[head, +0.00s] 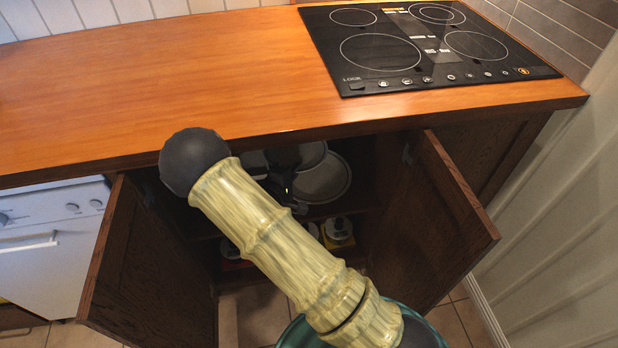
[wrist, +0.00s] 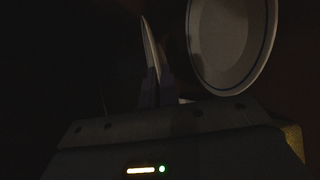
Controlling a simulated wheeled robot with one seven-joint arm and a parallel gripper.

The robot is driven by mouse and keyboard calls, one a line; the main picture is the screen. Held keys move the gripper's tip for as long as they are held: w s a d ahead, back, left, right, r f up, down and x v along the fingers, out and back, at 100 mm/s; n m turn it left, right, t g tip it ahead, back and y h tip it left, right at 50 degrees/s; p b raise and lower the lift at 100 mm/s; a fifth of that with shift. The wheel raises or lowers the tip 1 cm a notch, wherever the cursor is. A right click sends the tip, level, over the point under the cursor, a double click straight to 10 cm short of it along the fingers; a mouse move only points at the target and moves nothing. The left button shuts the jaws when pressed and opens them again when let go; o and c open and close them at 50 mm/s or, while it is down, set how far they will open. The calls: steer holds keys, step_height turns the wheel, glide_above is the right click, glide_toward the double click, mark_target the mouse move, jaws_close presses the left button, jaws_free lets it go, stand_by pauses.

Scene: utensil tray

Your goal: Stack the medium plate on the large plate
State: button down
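My gripper (head: 287,162) is inside the open lower cabinet, mostly dark and partly covered by my arm. In the wrist view my gripper (wrist: 157,92) has its fingers close together around a thin pale shape, which looks like the medium plate (wrist: 150,48) seen edge-on. A round pale plate with a dark rim line, apparently the large plate (wrist: 232,45), is to the right of the fingers and apart from them. In the head view a large round plate (head: 324,182) shows right of my gripper. Another pale round piece (head: 313,155) shows just above it; which plate that is I cannot tell.
The left cabinet door (head: 150,265) and right door (head: 440,200) stand open on either side of my arm. The wooden counter (head: 170,80) with a black cooktop (head: 425,45) lies above the opening. Several small items (head: 340,230) stand on a lower level. The interior is dark.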

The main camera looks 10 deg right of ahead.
steer(key=b, duration=0.2)
glide_above(296, 198)
step_height(296, 198, down, 6)
steer(key=shift+w+r, duration=0.1)
steer(key=shift+w, duration=0.05)
steer(key=shift+f+b, duration=0.6)
steer(key=shift+f, duration=1.3)
steer(key=shift+f, duration=0.55)
steer(key=c, duration=1.6)
jaws_free()
steer(key=shift+f, duration=0.15)
steer(key=shift+c, duration=0.2)
